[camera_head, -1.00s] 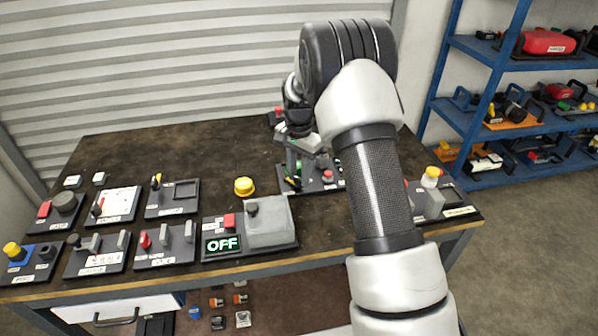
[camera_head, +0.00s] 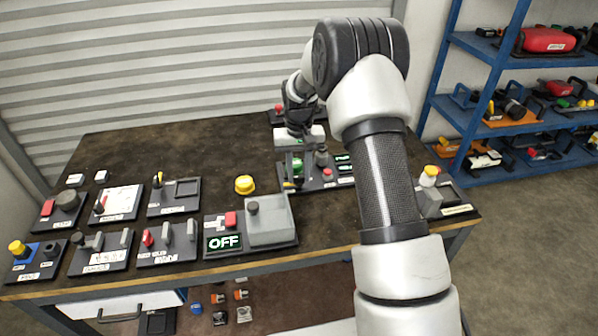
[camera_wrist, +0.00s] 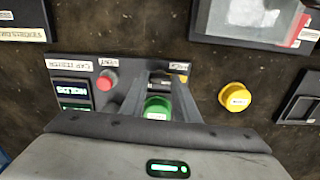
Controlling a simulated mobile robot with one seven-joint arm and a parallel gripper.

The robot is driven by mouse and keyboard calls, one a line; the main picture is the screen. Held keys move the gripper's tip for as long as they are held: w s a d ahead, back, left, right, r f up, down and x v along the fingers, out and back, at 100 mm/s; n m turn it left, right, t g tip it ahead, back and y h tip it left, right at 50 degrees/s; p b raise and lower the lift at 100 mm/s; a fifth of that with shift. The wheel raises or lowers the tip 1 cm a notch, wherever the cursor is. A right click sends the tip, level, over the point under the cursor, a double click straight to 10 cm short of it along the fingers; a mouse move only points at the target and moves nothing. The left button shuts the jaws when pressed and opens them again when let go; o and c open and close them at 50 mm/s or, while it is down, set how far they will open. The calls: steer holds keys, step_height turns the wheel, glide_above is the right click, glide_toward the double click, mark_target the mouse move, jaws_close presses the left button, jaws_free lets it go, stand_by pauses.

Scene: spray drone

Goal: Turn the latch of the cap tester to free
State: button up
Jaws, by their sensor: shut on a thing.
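The cap tester (camera_head: 310,186) is a dark panel near the table's middle, partly behind my gripper (camera_head: 297,150). In the wrist view, the cap tester (camera_wrist: 120,62) has a small lit display (camera_wrist: 73,92), a red button (camera_wrist: 107,81) and a green round part (camera_wrist: 157,107). My gripper (camera_wrist: 160,84) points down over it, its fingers on either side of a dark latch (camera_wrist: 161,80) and shut on it. The fingers and gripper body hide much of the latch and the green part. Its exact turn angle is hard to tell.
A loose yellow round piece (camera_head: 245,185) sits left of the tester; it also shows in the wrist view (camera_wrist: 235,97). An OFF panel with a grey block (camera_head: 268,222) stands at the front edge. Several other panels fill the left; a blue shelf (camera_head: 470,110) stands right.

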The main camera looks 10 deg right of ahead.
mark_target(299, 177)
steer(key=shift+n, duration=0.5)
steer(key=o, duration=1)
steer(key=shift+o, duration=0.2)
steer(key=shift+r, duration=0.1)
step_height(299, 177, up, 17)
steer(key=p, duration=0.2)
steer(key=shift+r, duration=0.15)
